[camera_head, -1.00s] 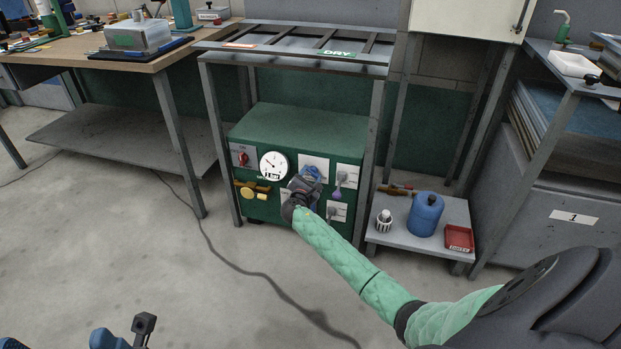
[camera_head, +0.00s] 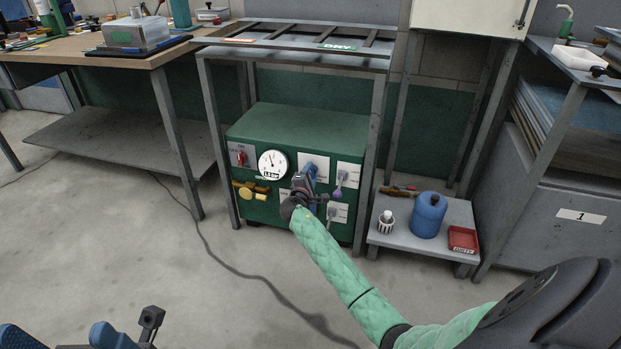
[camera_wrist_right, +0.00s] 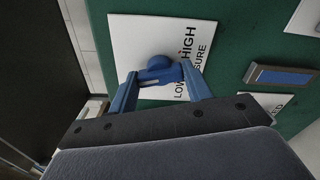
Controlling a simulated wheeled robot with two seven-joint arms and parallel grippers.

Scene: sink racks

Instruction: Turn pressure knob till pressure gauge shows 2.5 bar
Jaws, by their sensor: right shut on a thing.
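The green pressure box (camera_head: 300,125) stands under the rack. Its round white pressure gauge (camera_head: 272,164) has a small readout that looks like 1.5 bar, with the needle pointing near the top. The blue pressure knob (camera_wrist_right: 160,66) sits on a white plate marked HIGH, LOW and PRESSURE. My right gripper (camera_head: 308,177) is at this plate. In the right wrist view, its blue fingers (camera_wrist_right: 160,76) are shut on the knob from both sides.
Rack legs flank the box. The floor in front is mostly clear, with a cable.

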